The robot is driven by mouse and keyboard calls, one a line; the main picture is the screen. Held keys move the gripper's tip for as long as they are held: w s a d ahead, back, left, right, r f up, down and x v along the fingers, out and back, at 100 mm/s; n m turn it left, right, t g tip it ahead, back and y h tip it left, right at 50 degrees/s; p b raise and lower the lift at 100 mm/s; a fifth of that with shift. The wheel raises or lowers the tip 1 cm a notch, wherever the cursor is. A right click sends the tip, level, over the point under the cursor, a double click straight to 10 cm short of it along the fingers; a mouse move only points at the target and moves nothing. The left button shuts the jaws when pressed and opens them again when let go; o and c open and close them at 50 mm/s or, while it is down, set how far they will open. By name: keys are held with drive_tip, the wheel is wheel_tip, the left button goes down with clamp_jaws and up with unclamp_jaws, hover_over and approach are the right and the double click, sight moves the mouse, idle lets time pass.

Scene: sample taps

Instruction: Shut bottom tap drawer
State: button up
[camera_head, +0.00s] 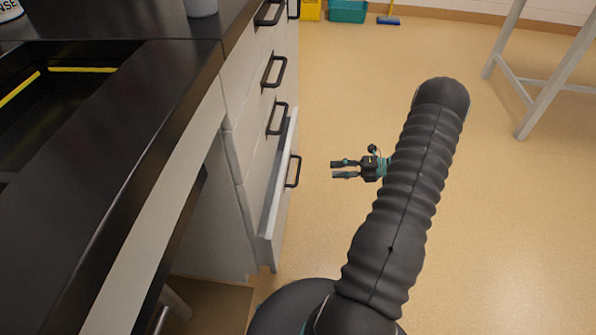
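The bottom drawer (273,212) of the white cabinet under the black worktop is pulled out part way, its front standing proud of the fronts above. Its black bar handle (294,171) faces the open floor. My gripper (333,169) is to the right of this handle, apart from it and pointing left towards the drawer. Its two fingers are spread with a gap between them, and it holds nothing. The inside of the drawer is mostly hidden.
Drawers above, with black handles (274,71), look shut. The black worktop (115,150) with a sink recess fills the left. A pale table frame (549,97) stands at upper right. A yellow bucket (311,9) and teal box (347,11) stand far back. Floor around my gripper is clear.

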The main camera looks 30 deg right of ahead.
sight(298, 170)
drive_tip(key=x, duration=1.3)
drive_tip(key=shift+w+a, duration=0.15)
drive_tip(key=shift+a, duration=0.1)
drive_tip(key=shift+c, duration=0.2)
clamp_jaws()
